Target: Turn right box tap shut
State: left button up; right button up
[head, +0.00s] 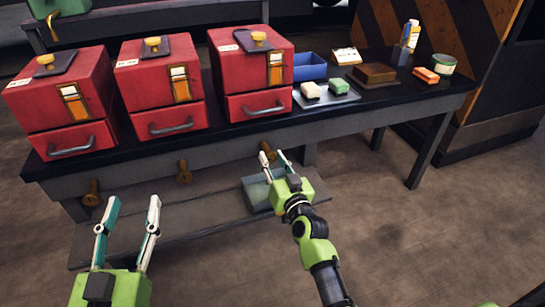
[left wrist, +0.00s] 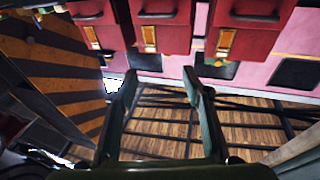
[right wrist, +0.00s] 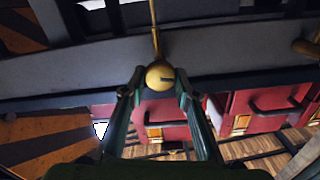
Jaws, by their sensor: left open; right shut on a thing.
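Three brass taps hang along the front of the bench, below the red boxes. The right box tap (head: 266,149) is under the right red box (head: 250,62). My right gripper (head: 273,165) is at this tap from the front, and in the right wrist view the round brass tap (right wrist: 159,77) sits between its fingertips, gripped. The fingers hide part of the tap in the head view. My left gripper (head: 127,212) is open and empty, in front of the bench at the lower left. The middle tap (head: 184,173) and left tap (head: 92,194) are apart from both grippers.
The middle (head: 158,78) and left (head: 62,98) red boxes stand on the dark bench (head: 345,112). A blue bin (head: 309,70), a tray with two blocks, a brown block (head: 375,73) and a green tin (head: 443,65) are at its right. The floor in front is open.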

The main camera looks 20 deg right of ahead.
jog(key=m+p, duration=0.2)
jog(key=m, duration=0.1)
jog(key=shift+d+r, duration=0.1)
jog(key=m+p, duration=0.1)
jog(key=m, duration=0.4)
jog(key=shift+m, duration=0.3)
jog(key=shift+f+m+p, duration=0.2)
jog(key=shift+m+p, duration=0.1)
jog(key=shift+m, duration=0.7)
jog(key=shift+d+m, duration=0.1)
jog(key=shift+m, duration=0.7)
pick_arm(q)
jog(key=s+a+f+g+y, duration=0.1)
jog(key=s+f+g, duration=0.3)
jog(key=f, duration=0.5)
jog(key=s+a+f+g+y, duration=0.2)
jog(key=f+g, duration=0.4)
jog(key=f, duration=0.4)
jog(key=shift+s+a+n+g, duration=0.35)
jog(key=shift+s+a, duration=0.5)
jog(key=shift+s, duration=0.3)
pick_arm(e)
jog(key=shift+f+m, duration=0.15)
jog(key=shift+m, duration=1.45)
jog(key=o, duration=1.1)
jog(key=shift+c, duration=0.2)
